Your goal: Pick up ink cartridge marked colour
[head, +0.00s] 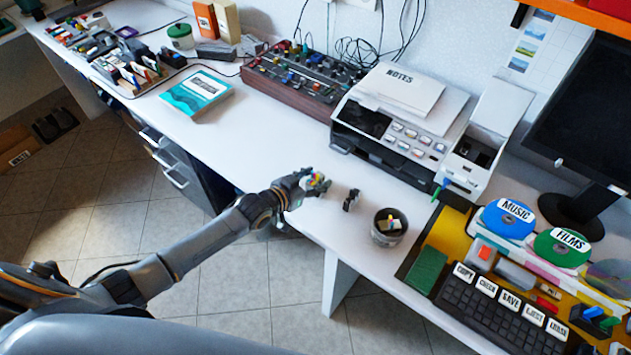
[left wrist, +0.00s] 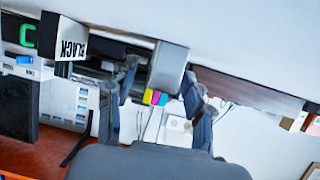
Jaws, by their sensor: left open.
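My left gripper (head: 312,183) is open at the front edge of the white desk, its arm coming in from the left. In the left wrist view the open left gripper (left wrist: 160,92) has one finger on each side of a grey cartridge (left wrist: 170,66) with cyan, magenta and yellow marks. Contact cannot be told. Its bright marks show at the fingers in the head view, mostly hidden. No "colour" wording is readable. A dark cartridge (head: 350,200) stands just right of the gripper; in the left wrist view a cartridge marked BLACK (left wrist: 62,40) stands to one side. My right gripper is not in view.
A dark cup (head: 389,228) with small items stands right of the dark cartridge. A printer (head: 400,125) is behind, with a NOTES pad on it. A keyboard (head: 500,312) and labelled discs are at right. The desk left of the gripper, by the teal book (head: 196,93), is clear.

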